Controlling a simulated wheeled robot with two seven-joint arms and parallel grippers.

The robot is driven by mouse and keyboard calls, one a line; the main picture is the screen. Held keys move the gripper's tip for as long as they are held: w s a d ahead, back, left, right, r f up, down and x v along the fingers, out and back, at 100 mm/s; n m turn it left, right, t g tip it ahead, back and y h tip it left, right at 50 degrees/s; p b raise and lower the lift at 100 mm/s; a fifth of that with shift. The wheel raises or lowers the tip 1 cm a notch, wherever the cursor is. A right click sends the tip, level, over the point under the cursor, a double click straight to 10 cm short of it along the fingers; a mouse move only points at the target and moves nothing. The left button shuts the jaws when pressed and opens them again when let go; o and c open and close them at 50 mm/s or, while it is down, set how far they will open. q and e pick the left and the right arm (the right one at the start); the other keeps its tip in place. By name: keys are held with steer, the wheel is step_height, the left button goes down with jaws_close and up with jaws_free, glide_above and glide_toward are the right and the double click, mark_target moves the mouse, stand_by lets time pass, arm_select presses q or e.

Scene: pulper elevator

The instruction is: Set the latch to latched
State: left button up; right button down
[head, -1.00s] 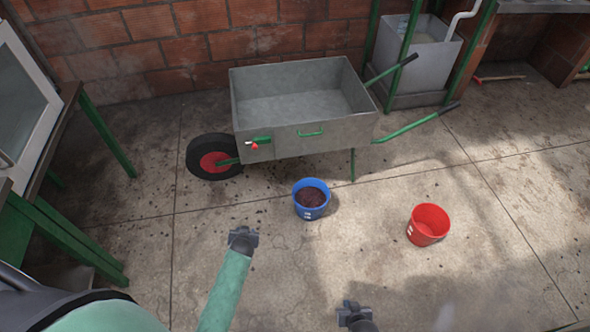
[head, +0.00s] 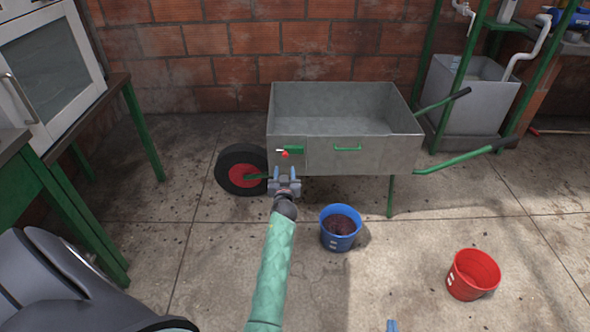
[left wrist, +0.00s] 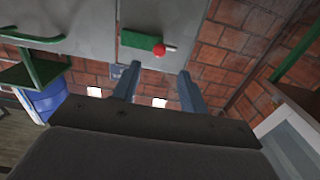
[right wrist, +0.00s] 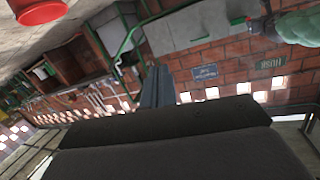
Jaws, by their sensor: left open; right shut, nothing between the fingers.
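The latch (head: 291,150) is a green bar with a red knob and a pale pin tip, on the side of the grey wheelbarrow (head: 345,159) near its wheel. In the head view the pin tip points left. The latch also shows in the left wrist view (left wrist: 140,40), ahead of the fingers, with its red knob roughly in line with the gap. My left gripper (head: 285,178) is open and empty, just below the latch in the head view, apart from it. My right gripper (right wrist: 157,86) is shut and empty; only a blue tip shows at the head view's bottom edge.
A blue bucket (head: 338,239) with dark contents stands on the floor in front of the wheelbarrow. A red bucket (head: 473,288) stands to the right. A green-legged table (head: 112,92) is at the left. A grey basin (head: 470,95) stands behind the barrow's handles.

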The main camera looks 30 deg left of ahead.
mark_target(286, 156)
arm_select(q)
steer(key=shift+x, duration=4)
arm_select(e)
steer(key=shift+t+y, duration=0.3)
steer(key=shift+t, duration=0.5)
steer(key=shift+w+r, duration=0.2)
steer(key=shift+r, duration=0.6)
steer(key=shift+w+r, duration=0.15)
steer(key=shift+r, duration=0.65)
steer(key=shift+w+r, duration=0.2)
steer(key=shift+r, duration=0.6)
arm_select(q)
steer(key=shift+c, duration=0.4)
jaws_close()
